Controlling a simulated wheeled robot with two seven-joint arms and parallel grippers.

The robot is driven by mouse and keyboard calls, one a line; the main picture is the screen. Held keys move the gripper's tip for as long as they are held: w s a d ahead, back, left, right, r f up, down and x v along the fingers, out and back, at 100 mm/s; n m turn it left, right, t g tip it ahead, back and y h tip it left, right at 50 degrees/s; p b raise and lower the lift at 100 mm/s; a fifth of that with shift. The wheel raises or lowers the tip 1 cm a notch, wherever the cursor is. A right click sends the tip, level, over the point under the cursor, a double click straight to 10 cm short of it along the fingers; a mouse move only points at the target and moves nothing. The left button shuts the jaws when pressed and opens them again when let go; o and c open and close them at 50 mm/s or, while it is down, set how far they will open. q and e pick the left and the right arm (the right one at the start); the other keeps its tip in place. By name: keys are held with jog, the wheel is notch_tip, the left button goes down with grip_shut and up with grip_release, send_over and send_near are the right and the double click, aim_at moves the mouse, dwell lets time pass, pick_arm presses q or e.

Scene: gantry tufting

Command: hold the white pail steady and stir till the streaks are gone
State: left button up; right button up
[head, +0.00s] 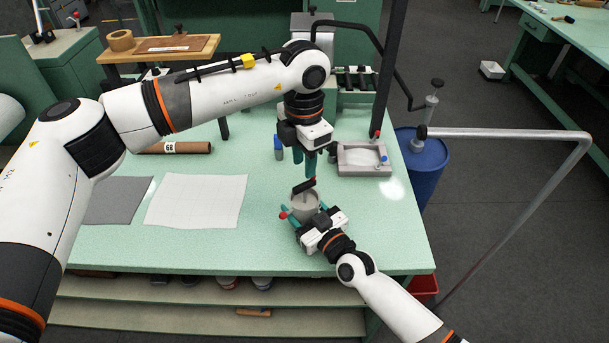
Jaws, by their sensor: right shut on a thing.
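The white pail (306,205), greyish in this light, stands near the front right of the green table. My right gripper (304,214) is shut on it from the front, with teal fingers at its sides. My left gripper (309,172) points straight down just above the pail. Its teal fingers are seen nearly edge-on, so I cannot tell whether they are open or shut. A dark bar (303,186) lies slantwise across the pail's mouth, just below the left fingertips; I cannot tell whether they touch it. The pail's contents and any streaks are hidden.
A grey tray (344,164) with a white inside sits behind the pail to the right. A blue bottle (278,150) stands behind it. White sheet (196,201), grey sheet (115,201) and brown roll (178,148) lie left. A dark post (384,85) rises at the back right.

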aim_at(304, 184)
pick_arm(q)
jog(key=shift+r, duration=2.25)
pick_arm(e)
jog(key=o, duration=1.4)
jog(key=v, duration=1.2)
jog(key=shift+s, duration=0.1)
